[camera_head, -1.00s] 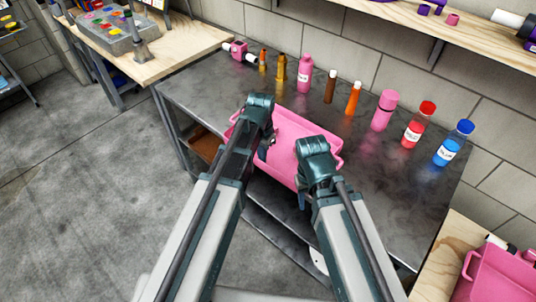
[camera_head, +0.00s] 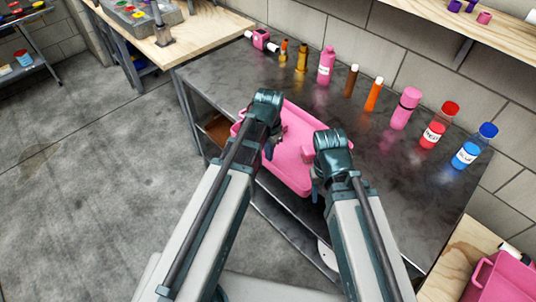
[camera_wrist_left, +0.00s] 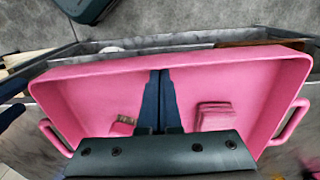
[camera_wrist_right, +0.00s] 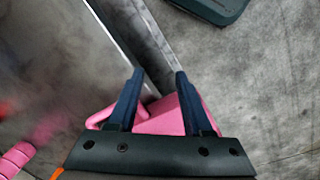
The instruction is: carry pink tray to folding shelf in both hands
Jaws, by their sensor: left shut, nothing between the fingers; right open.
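The pink tray (camera_head: 293,176) lies on the dark metal table (camera_head: 225,85) near its front edge, partly hidden by my arms. My left gripper (camera_head: 270,148) is shut and empty over the tray. In the left wrist view its fingers (camera_wrist_left: 160,80) point across the tray (camera_wrist_left: 100,82), between the two side handles, touching neither. My right gripper (camera_head: 316,188) is open by the tray's right part. In the right wrist view its fingers (camera_wrist_right: 158,75) stand apart, with a tray corner (camera_wrist_right: 168,118) and handle (camera_wrist_right: 101,116) behind them. I cannot identify the folding shelf.
Several bottles, such as a pink one (camera_head: 326,66) and a blue-capped one (camera_head: 466,152), line the table's back. A wooden bench (camera_head: 150,35) stands at the upper left. Another pink bin (camera_head: 497,277) is at the lower right. The floor (camera_head: 80,170) at left is clear.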

